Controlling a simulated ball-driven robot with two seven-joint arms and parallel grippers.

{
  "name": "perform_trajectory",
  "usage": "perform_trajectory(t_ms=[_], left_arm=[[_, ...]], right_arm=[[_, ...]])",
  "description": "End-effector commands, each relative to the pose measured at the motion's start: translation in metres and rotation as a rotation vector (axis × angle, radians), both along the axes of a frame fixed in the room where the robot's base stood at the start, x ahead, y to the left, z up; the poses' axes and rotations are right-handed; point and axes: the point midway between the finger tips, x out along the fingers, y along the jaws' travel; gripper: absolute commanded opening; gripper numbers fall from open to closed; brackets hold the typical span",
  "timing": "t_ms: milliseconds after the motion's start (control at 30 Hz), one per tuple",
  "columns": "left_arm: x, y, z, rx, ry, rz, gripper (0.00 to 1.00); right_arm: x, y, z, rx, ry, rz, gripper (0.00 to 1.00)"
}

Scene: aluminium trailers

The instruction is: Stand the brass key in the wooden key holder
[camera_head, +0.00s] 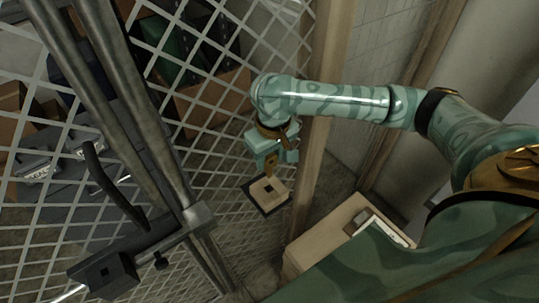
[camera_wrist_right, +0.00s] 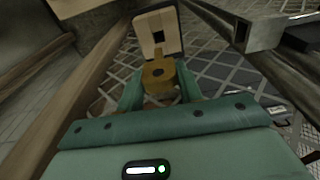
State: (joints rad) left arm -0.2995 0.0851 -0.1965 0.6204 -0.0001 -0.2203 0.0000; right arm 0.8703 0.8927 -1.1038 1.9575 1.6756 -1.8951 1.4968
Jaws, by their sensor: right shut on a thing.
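The wooden key holder (camera_head: 273,199) is a pale block with a dark square opening, on a dark plate by the mesh fence. It also shows at the top of the right wrist view (camera_wrist_right: 146,34). My right gripper (camera_head: 271,160) is above the holder and shut on the brass key. The key's round bow with a small hole (camera_wrist_right: 158,76) sits between the fingers in the right wrist view. In the head view a brass bit (camera_head: 268,168) points down toward the holder. Whether the key touches the holder cannot be told. My left gripper is not in view.
A metal mesh fence (camera_head: 215,110) stands behind and left of the holder, with boxes beyond it. A wooden post (camera_head: 318,130) rises close to its right. A dark latch bar with metal tubes (camera_head: 130,250) is lower left. A cardboard box (camera_head: 325,232) is lower right.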

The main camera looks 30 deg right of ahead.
Motion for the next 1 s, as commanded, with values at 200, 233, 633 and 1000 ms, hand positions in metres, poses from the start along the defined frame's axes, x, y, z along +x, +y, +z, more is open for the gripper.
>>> perform_trajectory(t_ms=[200,233,633,1000], left_arm=[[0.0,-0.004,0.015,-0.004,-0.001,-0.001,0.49],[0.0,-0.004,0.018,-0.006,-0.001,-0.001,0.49],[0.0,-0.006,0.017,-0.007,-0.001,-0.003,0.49],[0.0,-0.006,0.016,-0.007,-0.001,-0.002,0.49]], right_arm=[[0.0,0.0,0.004,-0.001,0.001,0.003,0.04],[0.0,0.0,0.004,-0.003,0.0,0.004,0.04],[-0.001,0.0,-0.025,-0.002,0.002,0.004,0.04],[-0.001,0.0,-0.051,-0.004,0.001,0.005,0.04]])
